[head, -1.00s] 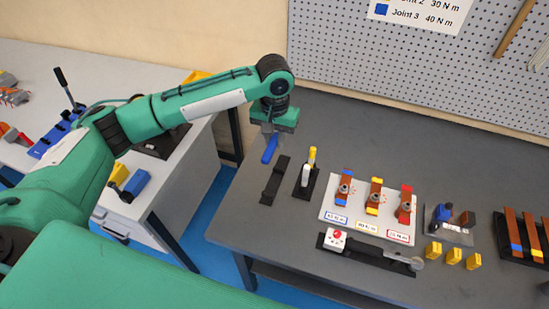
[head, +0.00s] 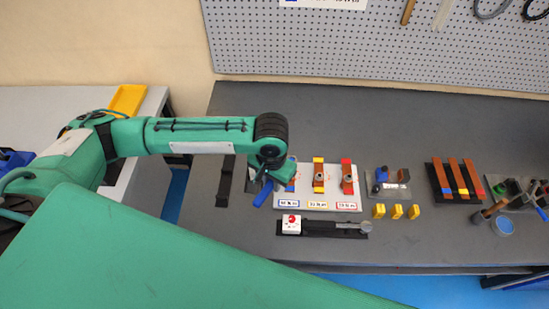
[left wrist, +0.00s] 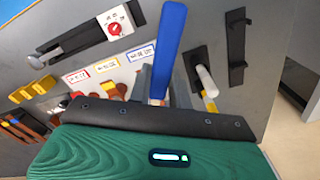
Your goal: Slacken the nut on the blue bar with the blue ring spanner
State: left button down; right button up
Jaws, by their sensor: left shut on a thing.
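My left gripper (head: 269,176) is shut on the blue spanner (head: 263,194), whose blue handle sticks out below the jaws. In the left wrist view the handle (left wrist: 169,48) rises from the dark gripper edge; its ring end is not clear. The gripper is above the left end of the white board (head: 333,198). The blue bar (head: 291,186) is there, mostly hidden behind the gripper, and its nut is not visible. The yellow-ended bar (head: 319,176) and red-ended bar (head: 347,178) show nuts. I cannot tell whether the spanner touches anything. My right gripper is not in view.
A torque tool with a white and red dial (head: 291,224) lies in front of the board. A black rack (head: 225,182) stands to the left. Yellow blocks (head: 397,212) and a small fixture (head: 387,183) are to the right. The back of the bench is clear.

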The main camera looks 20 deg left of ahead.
pick_arm(q)
jog(key=shift+d+f+b, duration=0.1)
jog(key=shift+f+b, duration=0.55)
jog(key=shift+b, duration=0.15)
jog(key=shift+f+b, duration=1.8)
jog(key=shift+f, duration=0.3)
jog(key=p, duration=1.1)
jog(key=shift+f, duration=0.1)
jog(key=shift+f, duration=0.1)
jog(key=shift+p, duration=0.3)
